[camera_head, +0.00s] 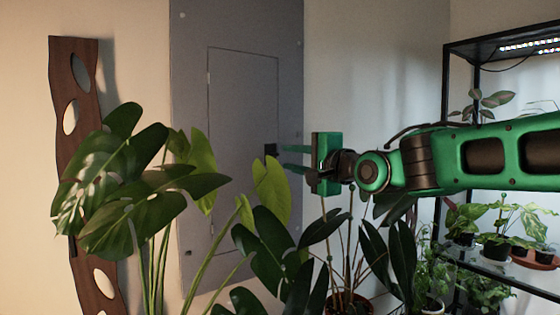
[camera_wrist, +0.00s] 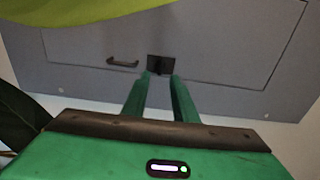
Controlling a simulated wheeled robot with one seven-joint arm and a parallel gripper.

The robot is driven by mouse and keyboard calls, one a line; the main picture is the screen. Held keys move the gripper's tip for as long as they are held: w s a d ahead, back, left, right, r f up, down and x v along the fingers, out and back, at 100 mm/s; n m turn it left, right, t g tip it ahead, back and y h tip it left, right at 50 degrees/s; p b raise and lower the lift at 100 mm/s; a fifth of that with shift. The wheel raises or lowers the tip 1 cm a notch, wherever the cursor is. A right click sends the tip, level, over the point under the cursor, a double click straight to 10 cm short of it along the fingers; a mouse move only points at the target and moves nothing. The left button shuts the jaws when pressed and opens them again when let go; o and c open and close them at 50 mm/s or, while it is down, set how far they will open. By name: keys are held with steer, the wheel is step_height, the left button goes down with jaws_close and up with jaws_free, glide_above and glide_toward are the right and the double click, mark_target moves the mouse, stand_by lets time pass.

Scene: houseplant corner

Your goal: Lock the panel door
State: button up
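The grey panel door (camera_head: 240,110) sits flush in its larger grey panel on the wall and looks closed. A small dark latch (camera_head: 270,150) is at its right edge. In the wrist view the latch (camera_wrist: 161,63) is a black square plate with a small dark part in its middle, and a dark bar handle (camera_wrist: 123,62) is left of it on the door (camera_wrist: 210,40). My gripper (camera_head: 281,157) points left at the latch, its two green fingers apart. In the wrist view the fingertips (camera_wrist: 160,75) overlap the plate's lower corners. I cannot tell whether they touch it.
A large-leaved plant (camera_head: 130,180) stands in front of the panel at left, and dark leaves (camera_head: 270,250) rise below my gripper. A green leaf (camera_wrist: 70,10) crosses the top of the wrist view. A black plant shelf (camera_head: 447,110) stands at right. A wooden board (camera_head: 75,90) is at far left.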

mark_target(275, 156)
steer(key=x, duration=0.6)
steer(key=shift+w+a, duration=0.15)
steer(key=shift+w, duration=0.1)
jaws_close()
